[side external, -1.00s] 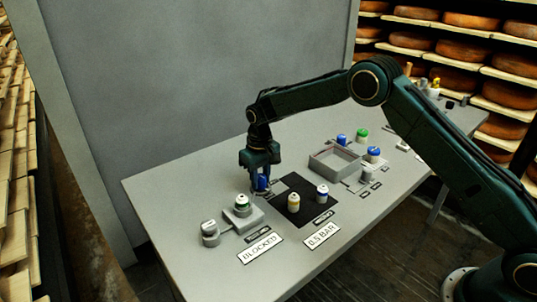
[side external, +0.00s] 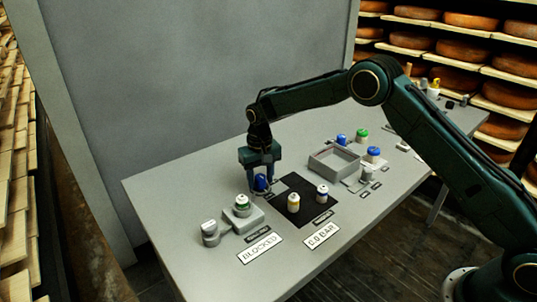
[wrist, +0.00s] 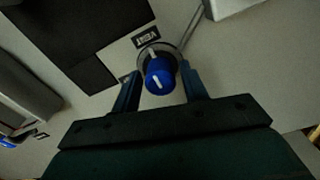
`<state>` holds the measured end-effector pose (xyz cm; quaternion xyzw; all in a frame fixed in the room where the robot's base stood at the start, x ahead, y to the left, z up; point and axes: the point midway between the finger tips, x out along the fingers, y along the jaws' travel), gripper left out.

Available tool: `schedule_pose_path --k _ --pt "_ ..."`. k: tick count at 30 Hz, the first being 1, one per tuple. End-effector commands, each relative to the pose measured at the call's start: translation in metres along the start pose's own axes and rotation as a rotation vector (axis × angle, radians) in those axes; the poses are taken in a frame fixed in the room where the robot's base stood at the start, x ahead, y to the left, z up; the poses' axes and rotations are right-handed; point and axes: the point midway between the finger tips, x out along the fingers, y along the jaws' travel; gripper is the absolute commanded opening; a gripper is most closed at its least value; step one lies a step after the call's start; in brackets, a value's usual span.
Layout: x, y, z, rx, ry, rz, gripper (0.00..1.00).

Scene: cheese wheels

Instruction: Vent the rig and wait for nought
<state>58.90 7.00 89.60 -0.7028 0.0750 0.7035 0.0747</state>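A blue knob with a white mark (wrist: 160,76) stands on a round base beside a label that appears to read VENT. It also shows in the side view (side external: 261,182). My gripper (wrist: 160,88) is open, its fingers on either side of the knob with a gap at each side. In the side view my gripper (side external: 260,184) is low over the table around the knob. A display sign (side external: 321,236) appears to read 0.0 BAR. Another sign (side external: 260,249) reads BLOCKED.
A black mat (side external: 309,188) holds a yellow-banded canister (side external: 293,203) and a blue-banded one (side external: 322,194). A green-banded canister (side external: 242,205) stands on a grey block at left. A grey open tray (side external: 334,163) lies behind to the right.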

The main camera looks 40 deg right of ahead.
Motion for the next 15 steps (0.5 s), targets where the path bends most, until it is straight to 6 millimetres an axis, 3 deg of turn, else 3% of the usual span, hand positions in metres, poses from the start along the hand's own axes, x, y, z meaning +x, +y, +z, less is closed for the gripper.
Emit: schedule_pose_path --k 15 --pt "-0.0048 -0.0002 -0.0006 -0.001 0.002 -0.001 0.52"
